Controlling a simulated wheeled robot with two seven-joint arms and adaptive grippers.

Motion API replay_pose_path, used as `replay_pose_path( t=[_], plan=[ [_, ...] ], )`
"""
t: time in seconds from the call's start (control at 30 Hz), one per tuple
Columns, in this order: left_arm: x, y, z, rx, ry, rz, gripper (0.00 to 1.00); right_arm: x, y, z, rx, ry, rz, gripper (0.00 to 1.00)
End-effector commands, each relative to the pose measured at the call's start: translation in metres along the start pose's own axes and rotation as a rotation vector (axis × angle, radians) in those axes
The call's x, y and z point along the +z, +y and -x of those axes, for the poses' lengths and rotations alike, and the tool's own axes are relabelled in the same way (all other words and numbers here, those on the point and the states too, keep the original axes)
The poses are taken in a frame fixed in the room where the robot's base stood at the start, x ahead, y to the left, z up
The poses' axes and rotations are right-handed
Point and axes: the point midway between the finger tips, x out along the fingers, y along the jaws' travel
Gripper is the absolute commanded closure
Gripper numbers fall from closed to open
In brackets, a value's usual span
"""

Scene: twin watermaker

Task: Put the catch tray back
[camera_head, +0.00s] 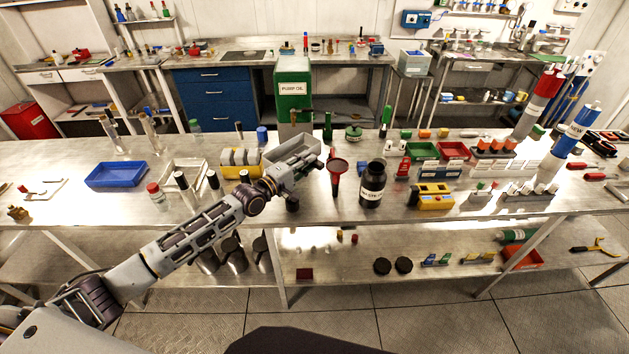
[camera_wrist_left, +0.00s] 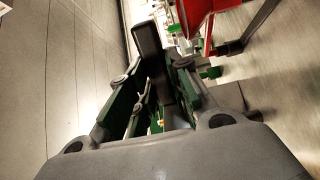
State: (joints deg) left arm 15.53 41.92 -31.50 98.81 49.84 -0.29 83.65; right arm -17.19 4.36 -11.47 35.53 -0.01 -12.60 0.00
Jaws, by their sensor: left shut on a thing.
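The catch tray, which I take to be the shallow grey tray (camera_head: 292,147), is at the middle of the bench, in front of the green pump oil box. My left gripper (camera_head: 304,168) is at the tray's near right side, and its fingertips are hard to make out in the head view. In the left wrist view the gripper (camera_wrist_left: 153,85) is shut on a dark grey piece (camera_wrist_left: 150,50), which looks like part of the tray. I cannot tell whether the tray touches the bench. My right gripper is not in view.
A red funnel (camera_head: 337,172) and a black bottle (camera_head: 373,184) stand just right of the gripper. A yellow holder (camera_head: 241,172) and several capped bottles stand to the left. A blue tray (camera_head: 117,174) lies farther left. The pump oil box (camera_head: 294,90) is behind.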

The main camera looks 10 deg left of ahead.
Motion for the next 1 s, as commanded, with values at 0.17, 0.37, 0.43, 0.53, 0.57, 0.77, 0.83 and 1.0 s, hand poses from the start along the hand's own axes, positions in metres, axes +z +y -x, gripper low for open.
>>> replay_pose_path(
  t=[0.17, 0.37, 0.43, 0.53, 0.57, 0.77, 0.83, 1.0],
  plan=[
    [0.000, -0.013, 0.000, 0.004, 0.000, -0.003, 1.00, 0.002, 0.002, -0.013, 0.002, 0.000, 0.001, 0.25],
    [-0.001, -0.026, 0.000, 0.005, 0.001, -0.003, 1.00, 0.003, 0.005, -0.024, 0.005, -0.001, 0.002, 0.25],
    [-0.001, -0.031, 0.000, 0.005, 0.001, -0.003, 1.00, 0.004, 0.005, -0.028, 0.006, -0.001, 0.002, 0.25],
    [-0.001, -0.038, 0.000, 0.005, 0.001, -0.003, 1.00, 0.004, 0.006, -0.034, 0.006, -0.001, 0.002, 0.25],
    [-0.001, -0.040, 0.000, 0.005, 0.001, -0.003, 1.00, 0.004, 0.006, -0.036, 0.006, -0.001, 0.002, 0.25],
    [-0.001, -0.054, -0.001, 0.004, 0.001, -0.002, 1.00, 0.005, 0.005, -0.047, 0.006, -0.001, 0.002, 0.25],
    [-0.001, -0.059, -0.001, 0.004, 0.001, -0.002, 1.00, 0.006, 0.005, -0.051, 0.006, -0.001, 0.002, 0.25],
    [-0.001, -0.069, -0.001, 0.004, 0.001, -0.002, 1.00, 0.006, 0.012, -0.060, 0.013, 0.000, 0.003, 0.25]
  ],
)
